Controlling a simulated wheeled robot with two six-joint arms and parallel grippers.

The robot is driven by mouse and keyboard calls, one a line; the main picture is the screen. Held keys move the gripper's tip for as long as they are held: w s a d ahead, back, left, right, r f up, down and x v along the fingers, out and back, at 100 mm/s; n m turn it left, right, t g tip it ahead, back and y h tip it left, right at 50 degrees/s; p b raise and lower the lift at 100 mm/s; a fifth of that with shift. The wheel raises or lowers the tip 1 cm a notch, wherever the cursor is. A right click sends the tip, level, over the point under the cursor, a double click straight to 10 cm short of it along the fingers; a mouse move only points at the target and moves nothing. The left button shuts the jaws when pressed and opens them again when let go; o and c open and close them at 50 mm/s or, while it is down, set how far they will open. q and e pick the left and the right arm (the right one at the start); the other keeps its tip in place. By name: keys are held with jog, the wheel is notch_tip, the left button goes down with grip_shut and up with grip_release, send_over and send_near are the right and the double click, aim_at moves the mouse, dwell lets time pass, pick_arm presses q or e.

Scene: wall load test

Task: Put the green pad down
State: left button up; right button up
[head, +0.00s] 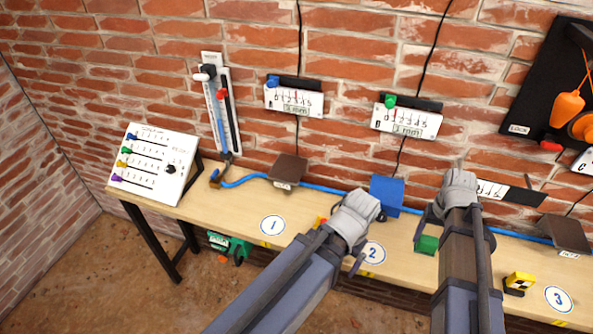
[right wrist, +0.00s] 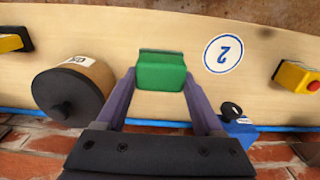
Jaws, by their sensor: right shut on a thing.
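The green pad (head: 427,244) is between the fingers of my right gripper (head: 442,238), over the wooden bench (head: 325,205) to the right of the circle marked 2 (head: 373,253). In the right wrist view the green pad (right wrist: 162,72) sits between both fingertips of that gripper (right wrist: 160,85), which is shut on it. I cannot tell whether the pad touches the bench. My left gripper (head: 362,240) is at the bench near the circle marked 2. Its fingertips are partly hidden, and I cannot tell whether it is open.
A blue block (head: 386,192) stands behind, between the two arms. A yellow-and-black block (head: 519,280) and the circle marked 3 (head: 559,299) are to the right. A blue cable (head: 330,189) runs along the back. The bench around the circle marked 1 (head: 272,225) is clear.

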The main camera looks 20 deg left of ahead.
aim_at(423, 247)
jog(key=shift+r+p, duration=0.75)
jog(key=shift+r, duration=0.05)
notch_tip(423, 247, down, 7)
jog(key=b, duration=0.6)
jog(key=shift+r, duration=0.2)
jog(key=shift+f+b, duration=0.1)
jog(key=shift+b, duration=0.3)
notch_tip(423, 247, down, 3)
jog(key=b, duration=0.3)
jog(key=shift+f, duration=0.2)
jog(key=shift+f+b, duration=0.2)
jog(key=shift+b, duration=0.2)
jog(key=o, duration=1.5)
jog(key=shift+o, duration=0.2)
jog(key=shift+r, duration=0.15)
